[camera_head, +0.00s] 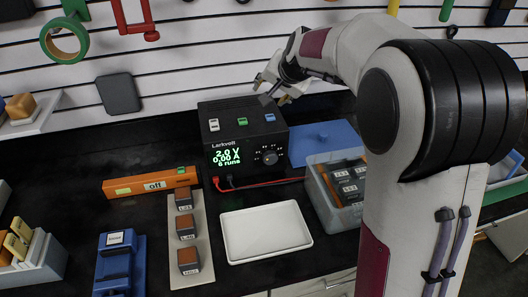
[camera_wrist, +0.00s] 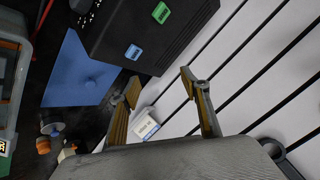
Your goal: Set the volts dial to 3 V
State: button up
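The black Larkvolt power supply (camera_head: 243,120) stands on the dark bench. Its green display (camera_head: 226,156) reads 2.0 V, 0.00 A and 6 runs. The round dark dial (camera_head: 270,158) is on its front face, right of the display, with small markings around it. My gripper (camera_head: 268,85) is above and behind the supply's top right, apart from the dial. In the wrist view my gripper (camera_wrist: 160,80) has its two fingers spread, with nothing held.
A clear bin of dark blocks (camera_head: 322,200) and a blue lidded board (camera_head: 325,138) stand right of the supply. A white tray (camera_head: 266,232) lies in front. Red and black leads (camera_head: 262,184) run below the dial. The slatted wall (camera_wrist: 250,60) is close behind my gripper.

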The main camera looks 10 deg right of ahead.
aim_at(271, 159)
jog(key=s+a+f+n, duration=0.1)
jog(key=s+f+n+g, duration=0.1)
jog(key=s+f, duration=0.1)
jog(key=s+a+f+n+g, duration=0.1)
jog(key=s, duration=0.1)
jog(key=shift+a+f+n+h, duration=0.3)
jog(key=shift+n, duration=0.1)
jog(key=s+f+n+g+h, duration=0.1)
jog(key=s+f+n+g, duration=0.1)
jog(key=s+f+n, duration=0.2)
jog(key=shift+s+f+g, duration=0.2)
jog(key=shift+s+g, duration=0.1)
jog(key=shift+s, duration=0.7)
jog(key=shift+f, duration=0.1)
jog(key=shift+x, duration=3.8)
jog(key=shift+w+d, duration=0.1)
jog(key=c, duration=1.1)
